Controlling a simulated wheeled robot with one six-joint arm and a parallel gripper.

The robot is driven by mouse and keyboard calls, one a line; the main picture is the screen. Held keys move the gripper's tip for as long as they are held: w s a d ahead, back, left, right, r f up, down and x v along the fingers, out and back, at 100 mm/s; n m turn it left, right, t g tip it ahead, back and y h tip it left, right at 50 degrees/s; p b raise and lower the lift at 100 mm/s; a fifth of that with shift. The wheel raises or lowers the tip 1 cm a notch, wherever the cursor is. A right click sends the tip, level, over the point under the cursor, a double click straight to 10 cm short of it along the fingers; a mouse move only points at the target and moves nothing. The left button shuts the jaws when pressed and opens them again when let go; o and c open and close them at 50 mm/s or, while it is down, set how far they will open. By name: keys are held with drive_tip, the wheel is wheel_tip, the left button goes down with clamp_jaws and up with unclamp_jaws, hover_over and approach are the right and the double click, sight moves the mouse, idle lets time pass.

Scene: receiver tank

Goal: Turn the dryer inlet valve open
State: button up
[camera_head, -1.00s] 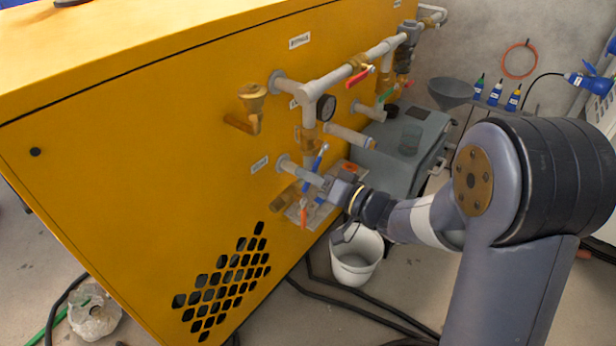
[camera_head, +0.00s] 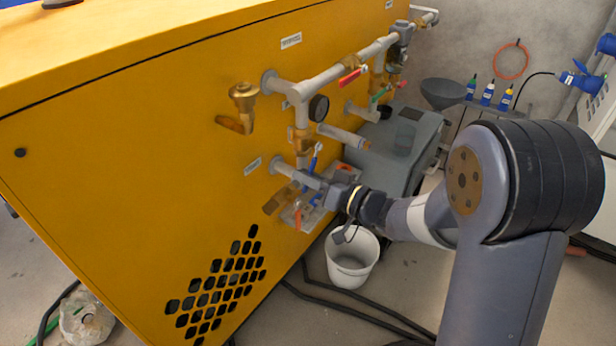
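A lower grey pipe (camera_head: 284,168) comes out of the yellow cabinet beside a small white label (camera_head: 252,166), too small to read. A blue lever (camera_head: 314,161) stands steeply upright by this pipe, just behind my gripper. I cannot confirm from the labels which valve is the dryer inlet valve. My gripper (camera_head: 318,185) is at the lower pipe and blue lever, seen from behind and the side. Its fingertips are small and partly hidden, so I cannot tell whether they touch the lever or are open or shut.
A brass fitting (camera_head: 243,97) juts out at left. A white bucket (camera_head: 352,262) stands on the floor below my wrist. Hoses cross the floor.

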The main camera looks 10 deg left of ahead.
drive_tip(key=o, duration=0.5)
drive_tip(key=shift+c, duration=0.2)
